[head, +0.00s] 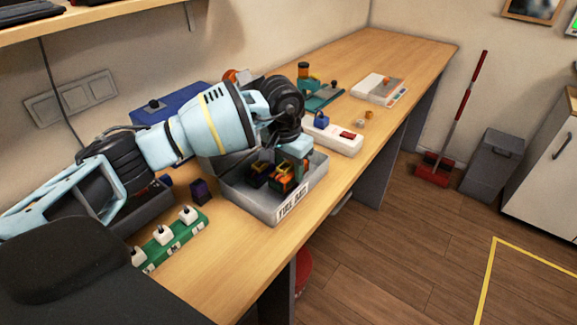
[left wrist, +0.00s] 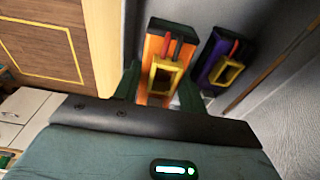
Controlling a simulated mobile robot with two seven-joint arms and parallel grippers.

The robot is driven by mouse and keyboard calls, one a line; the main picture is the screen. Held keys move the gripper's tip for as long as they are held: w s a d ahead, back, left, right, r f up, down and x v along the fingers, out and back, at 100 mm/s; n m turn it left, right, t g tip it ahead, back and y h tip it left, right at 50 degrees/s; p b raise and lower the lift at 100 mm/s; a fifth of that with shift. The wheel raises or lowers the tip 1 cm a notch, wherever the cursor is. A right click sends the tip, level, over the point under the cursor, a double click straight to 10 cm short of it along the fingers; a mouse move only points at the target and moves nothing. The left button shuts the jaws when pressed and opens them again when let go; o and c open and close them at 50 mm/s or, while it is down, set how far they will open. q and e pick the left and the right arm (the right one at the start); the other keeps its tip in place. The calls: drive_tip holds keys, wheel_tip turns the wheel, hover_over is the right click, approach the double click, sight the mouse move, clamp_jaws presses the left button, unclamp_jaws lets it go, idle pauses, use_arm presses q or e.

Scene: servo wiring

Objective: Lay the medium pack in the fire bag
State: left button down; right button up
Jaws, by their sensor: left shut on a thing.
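My left gripper (head: 292,158) points down into a grey box (head: 262,207) with a white label on its front. It is shut on an orange pack (head: 285,181) with a yellow band. In the left wrist view this pack (left wrist: 156,77) stands between the dark green fingers, its red leads showing. A purple pack with a yellow part (left wrist: 223,68) is beside it, apart from the fingers. No marking shows which pack is medium. My right gripper is not in view.
A small purple block (head: 201,192) stands left of the box, near a green strip with white blocks (head: 172,240). A dark open container (head: 150,212) is partly behind my arm. A white power strip (head: 335,137) lies right of the box. The far bench is mostly clear.

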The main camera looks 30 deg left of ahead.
use_arm(q)
drive_tip(key=shift+f, duration=0.3)
drive_tip(key=shift+f+b, duration=0.3)
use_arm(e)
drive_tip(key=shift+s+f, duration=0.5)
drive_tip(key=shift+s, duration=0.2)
